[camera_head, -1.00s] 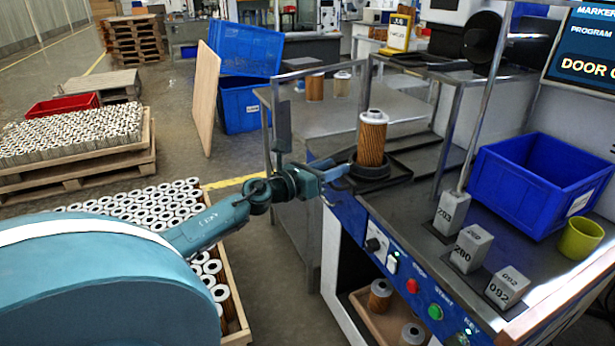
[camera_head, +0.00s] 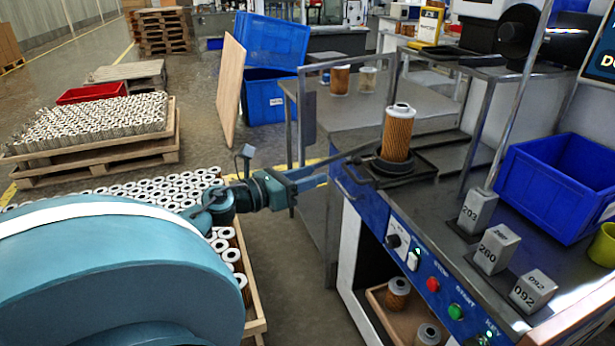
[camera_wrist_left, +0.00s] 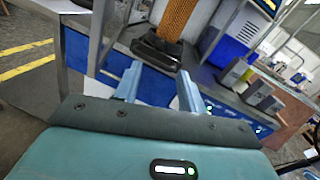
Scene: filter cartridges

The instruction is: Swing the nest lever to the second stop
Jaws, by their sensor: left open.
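The nest (camera_head: 404,169) is a dark round holder on a dark plate at the bench edge. A tall orange filter cartridge (camera_head: 397,135) with a pale top stands upright in it. A thin dark bar (camera_head: 352,152), seemingly the nest lever, reaches left from the nest; its outer end is hard to make out near my gripper. My left gripper (camera_head: 324,176) is open, left of the nest and apart from it. In the left wrist view its two fingers (camera_wrist_left: 158,80) are spread with nothing between them, pointing toward the nest (camera_wrist_left: 158,50). My right gripper is not in view.
Numbered grey blocks (camera_head: 493,250) and a blue bin (camera_head: 555,185) stand to the right. A crate of cartridges (camera_head: 240,285) is below my left arm. A metal side table (camera_head: 350,112) stands behind the gripper.

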